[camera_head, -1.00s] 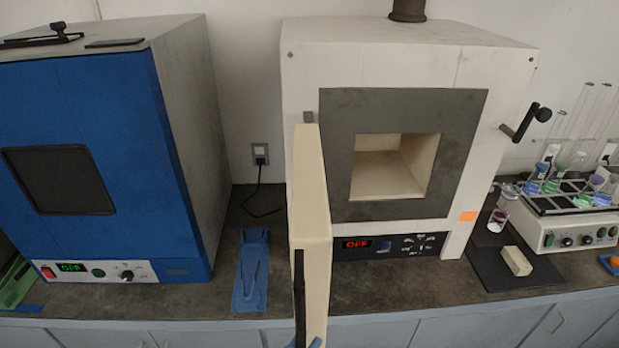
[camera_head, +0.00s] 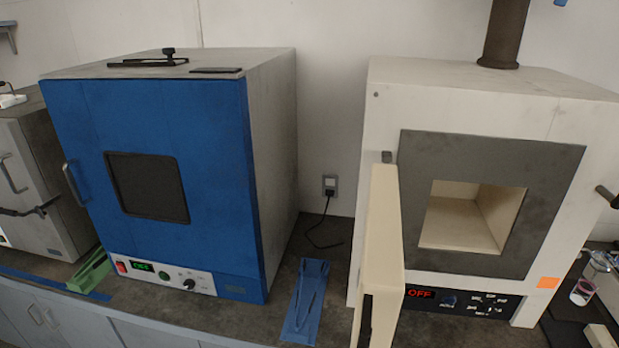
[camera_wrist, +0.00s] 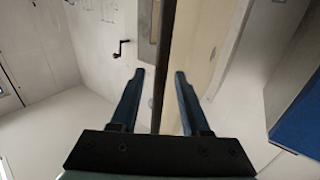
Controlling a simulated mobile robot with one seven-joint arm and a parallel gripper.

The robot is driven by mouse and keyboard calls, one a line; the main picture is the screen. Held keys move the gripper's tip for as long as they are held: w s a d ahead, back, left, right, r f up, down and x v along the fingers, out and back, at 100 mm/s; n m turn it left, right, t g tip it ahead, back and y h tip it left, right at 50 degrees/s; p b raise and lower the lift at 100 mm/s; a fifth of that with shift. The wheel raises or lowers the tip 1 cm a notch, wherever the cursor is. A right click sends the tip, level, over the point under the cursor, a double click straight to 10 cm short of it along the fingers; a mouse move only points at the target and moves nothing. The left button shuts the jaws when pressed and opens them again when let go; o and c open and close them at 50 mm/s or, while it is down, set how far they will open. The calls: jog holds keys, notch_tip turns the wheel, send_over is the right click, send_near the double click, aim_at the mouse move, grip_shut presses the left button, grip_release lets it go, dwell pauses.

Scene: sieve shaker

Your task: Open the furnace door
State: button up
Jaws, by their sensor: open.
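The white furnace (camera_head: 470,95) stands at the right in the head view, its cream chamber (camera_head: 465,225) exposed. Its thick cream door (camera_head: 383,225) stands swung out toward me at the chamber's left, seen nearly edge-on. The dark handle bar (camera_head: 366,322) is low on the door, cut by the frame edge. In the wrist view my gripper (camera_wrist: 160,73) is open, its two blue fingers on either side of the dark handle bar (camera_wrist: 163,60), with gaps to both. The cream door (camera_wrist: 200,45) lies beyond. My gripper is outside the head view.
A blue-fronted oven (camera_head: 160,180) stands left of the furnace. Blue tongs on a blue holder (camera_head: 305,300) lie between them on the dark bench. A grey cabinet (camera_head: 35,180) stands far left. A small cup (camera_head: 582,291) and a pale block (camera_head: 600,337) sit far right.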

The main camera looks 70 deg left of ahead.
jog(key=p+v, duration=0.1)
jog(key=v, duration=1.1)
jog(key=shift+s+d, duration=0.15)
jog(key=shift+s, duration=0.2)
